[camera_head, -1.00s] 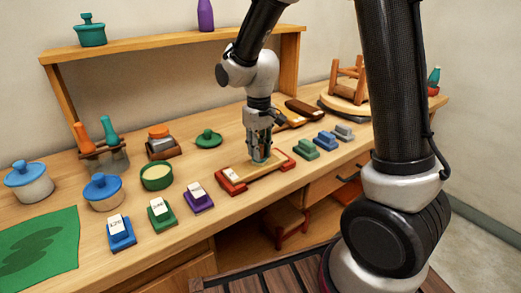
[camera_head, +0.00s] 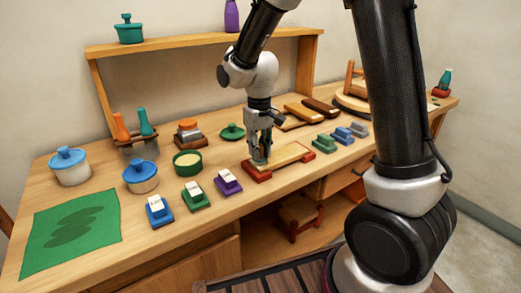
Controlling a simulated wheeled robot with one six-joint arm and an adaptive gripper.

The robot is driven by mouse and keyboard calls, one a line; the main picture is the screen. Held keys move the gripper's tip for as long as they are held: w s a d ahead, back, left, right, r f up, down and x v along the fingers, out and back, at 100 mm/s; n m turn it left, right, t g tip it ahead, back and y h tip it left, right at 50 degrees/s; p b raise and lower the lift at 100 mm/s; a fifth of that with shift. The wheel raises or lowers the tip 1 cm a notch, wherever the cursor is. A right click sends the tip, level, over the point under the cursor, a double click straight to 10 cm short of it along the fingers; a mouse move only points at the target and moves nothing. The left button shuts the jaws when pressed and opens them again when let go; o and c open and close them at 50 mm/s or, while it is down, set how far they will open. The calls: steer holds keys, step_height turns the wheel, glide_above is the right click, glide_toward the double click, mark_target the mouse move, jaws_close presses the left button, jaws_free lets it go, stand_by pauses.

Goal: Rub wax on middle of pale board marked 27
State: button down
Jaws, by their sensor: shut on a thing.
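The pale board (camera_head: 289,156) lies in a red-ended holder (camera_head: 261,175) near the front of the bench. Its number is not readable here. My gripper (camera_head: 261,153) points down over the left end of the board, shut on a small grey-green block (camera_head: 260,158). The block is low on or just above the board; contact cannot be told. The block and fingers hide part of the board's left end. A green bowl of cream-coloured wax (camera_head: 187,160) stands open to the left, and a green lid (camera_head: 232,131) lies behind it.
Blue, green and purple labelled blocks (camera_head: 195,196) stand front left of the board. Several small coloured blocks (camera_head: 342,135) sit to its right. Blue-lidded pots (camera_head: 140,174) and a green mat (camera_head: 70,232) are at left. Brown boards (camera_head: 305,112) lie behind.

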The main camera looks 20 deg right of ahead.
step_height(320, 180, up, 3)
steer(key=shift+d+f, duration=0.15)
steer(key=shift+f, duration=0.05)
steer(key=shift+r, duration=2.75)
